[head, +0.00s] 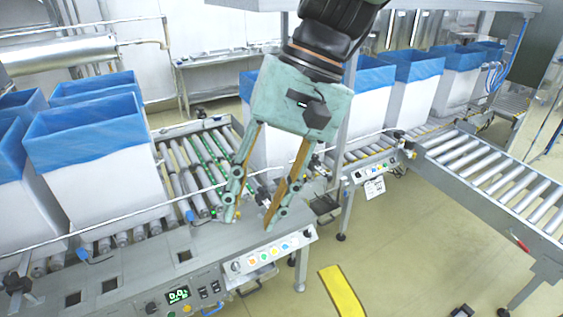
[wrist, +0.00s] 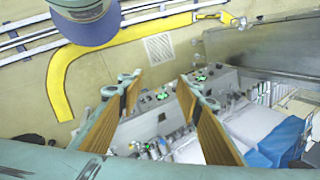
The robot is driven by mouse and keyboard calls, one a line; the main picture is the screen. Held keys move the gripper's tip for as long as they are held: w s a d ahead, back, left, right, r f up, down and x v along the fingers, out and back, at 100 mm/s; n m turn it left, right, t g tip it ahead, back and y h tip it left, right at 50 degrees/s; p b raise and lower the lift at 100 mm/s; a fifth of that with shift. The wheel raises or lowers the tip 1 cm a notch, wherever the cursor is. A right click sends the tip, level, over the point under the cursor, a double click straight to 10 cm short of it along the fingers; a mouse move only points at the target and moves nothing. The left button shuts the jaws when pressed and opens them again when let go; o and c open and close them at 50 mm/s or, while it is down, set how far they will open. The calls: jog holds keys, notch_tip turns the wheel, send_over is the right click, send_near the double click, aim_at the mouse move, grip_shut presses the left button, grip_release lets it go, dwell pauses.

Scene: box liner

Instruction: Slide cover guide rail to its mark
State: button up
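My gripper (head: 249,222) hangs over the near side of the conveyor machine, pointing down. Its two fingers, with tan pads, are apart and nothing shows between them. The wrist view also shows the open gripper (wrist: 158,84) with the machine's panel beyond its tips. A thin metal rail (head: 110,226) runs along the near side of the lined boxes; I cannot tell if it is the cover guide rail. Blue-handled fittings sit near it, one (head: 190,216) left of my gripper. I cannot make out the mark. My fingers hide part of the rollers and panel edge.
White boxes with blue liners (head: 95,150) stand on the rollers at left, with more at the back right. A control panel (head: 270,254) with coloured buttons faces the near side. A roller conveyor (head: 490,170) lies at right. Yellow tape (head: 342,292) marks open floor.

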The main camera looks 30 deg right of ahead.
jog(key=w+d+f+m+t+y, duration=0.1)
jog(key=w+f+m+y, duration=0.2)
jog(key=w, duration=0.6)
jog(key=w+d+f+m+t+y, duration=0.1)
jog(key=w+d+f+m+y, duration=0.2)
jog(key=w, duration=0.7)
jog(key=w+d+f+m+t+y+b, duration=0.1)
jog(key=w+d+f+m+t, duration=0.3)
jog(key=w+d, duration=0.4)
jog(key=w+d+f+m+t+y, duration=0.1)
jog(key=w+d+f+m+t, duration=0.3)
jog(key=w+d, duration=0.35)
jog(key=w+d+f+m+t+h+b, duration=0.15)
jog(key=d+f+m, duration=0.25)
jog(key=d+f, duration=0.45)
jog(key=w+d+f+m+t+h+p, duration=0.1)
jog(key=w+d+f+m+t+h, duration=0.15)
jog(key=d+f, duration=0.6)
jog(key=s+d+f+m+t+h, duration=0.2)
jog(key=d+f+m+h, duration=0.2)
jog(key=d+f, duration=0.4)
jog(key=s+d+f+m+t+h+b, duration=0.1)
jog(key=s+d+f+m+h, duration=0.2)
jog(key=d+f, duration=0.6)
jog(key=d+h, duration=0.1)
jog(key=d, duration=0.3)
jog(key=shift+m+t, duration=0.35)
jog(key=shift+t, duration=0.05)
jog(key=shift+w+f, duration=0.1)
jog(key=shift+w, duration=0.05)
